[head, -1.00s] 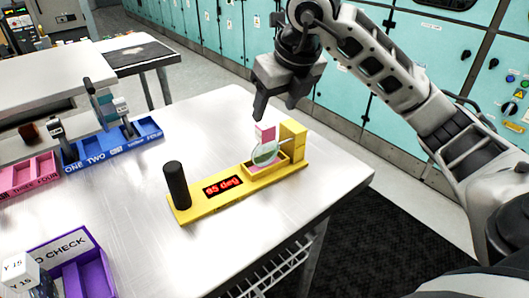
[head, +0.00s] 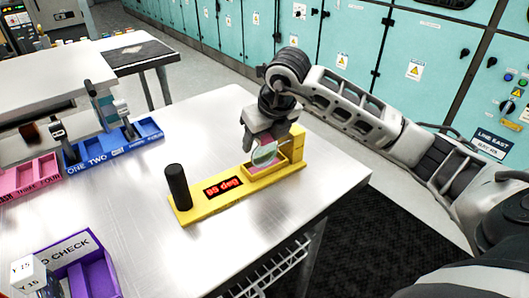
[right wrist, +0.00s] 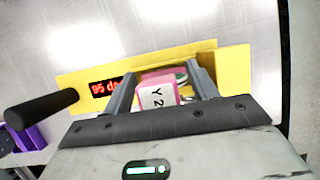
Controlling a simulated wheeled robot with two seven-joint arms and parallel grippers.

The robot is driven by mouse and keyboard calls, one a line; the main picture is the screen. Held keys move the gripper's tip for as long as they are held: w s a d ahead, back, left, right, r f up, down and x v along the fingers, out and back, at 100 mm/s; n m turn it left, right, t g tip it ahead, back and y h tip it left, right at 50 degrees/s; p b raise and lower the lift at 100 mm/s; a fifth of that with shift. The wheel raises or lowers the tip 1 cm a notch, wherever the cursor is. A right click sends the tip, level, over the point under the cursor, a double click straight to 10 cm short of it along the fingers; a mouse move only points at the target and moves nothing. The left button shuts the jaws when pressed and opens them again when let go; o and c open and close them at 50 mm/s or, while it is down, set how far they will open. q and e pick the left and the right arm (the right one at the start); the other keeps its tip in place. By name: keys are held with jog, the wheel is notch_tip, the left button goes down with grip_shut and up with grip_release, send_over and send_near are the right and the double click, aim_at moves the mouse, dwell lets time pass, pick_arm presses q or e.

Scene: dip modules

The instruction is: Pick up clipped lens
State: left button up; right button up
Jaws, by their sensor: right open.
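The round glassy lens (head: 264,154) stands tilted in the box at the right end of a yellow fixture (head: 207,204). In the right wrist view, a pink clip (right wrist: 158,95) with a white face marked "Y 2" lies between my right gripper's fingers, and a bit of the lens (right wrist: 181,76) shows behind it. My right gripper (head: 264,149) is over the lens; it also shows in the right wrist view (right wrist: 162,74), open, with one finger on each side of the clip. Whether the fingers touch the clip cannot be told. My left gripper is not in view.
The fixture has a red display (head: 222,187) reading "95 deg" and an upright black handle (head: 178,187). A blue tray (head: 115,150), a pink tray (head: 30,177) and a purple tray (head: 97,273) stand left. The table's middle is clear.

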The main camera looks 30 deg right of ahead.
jog(key=c, duration=1.1)
jog(key=shift+c, duration=0.2)
jog(key=shift+r, duration=0.15)
